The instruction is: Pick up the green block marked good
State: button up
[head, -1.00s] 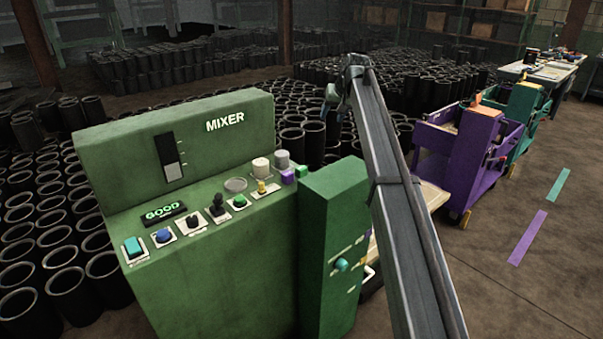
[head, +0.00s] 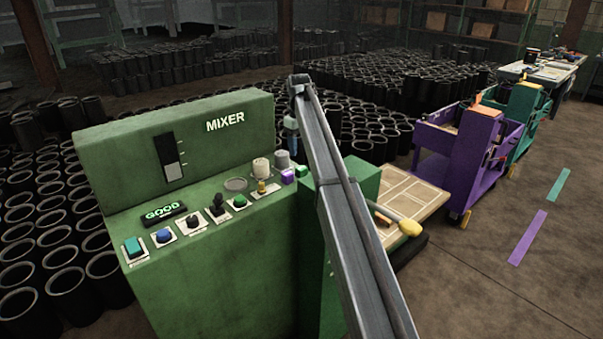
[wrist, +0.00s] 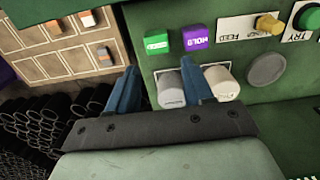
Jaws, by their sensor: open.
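The green block (wrist: 157,43) is small, with white lettering too blurred to read surely, on the mixer's green top in the wrist view. In the head view, it (head: 301,171) shows at the console's right end, beside my arm. A purple block (wrist: 195,37) with white lettering sits just right of it. My gripper (wrist: 160,66) is open, its blue fingers spread and nothing between them. The green block lies ahead of the gap, beyond the fingertips. In the head view, my gripper (head: 291,138) hangs above the console's right end, partly hidden by my arm.
A grey cylinder (wrist: 170,88) and a beige cylinder (wrist: 222,83) stand close by the fingers. The mixer console (head: 170,260) has buttons, knobs and a lit GOOD sign (head: 165,212). A tan compartmented tray (head: 410,190) lies at the right. Black sleeves fill the floor behind.

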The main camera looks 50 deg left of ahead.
aim_at(302, 168)
jog(key=shift+w+d+f, duration=0.1)
jog(key=shift+d+f, duration=0.05)
jog(key=shift+f, duration=1.75)
jog(key=shift+w+d+f, duration=0.1)
jog(key=shift+d+f, duration=0.05)
jog(key=shift+f, duration=1.7)
jog(key=c, duration=0.8)
jog(key=shift+r, duration=0.15)
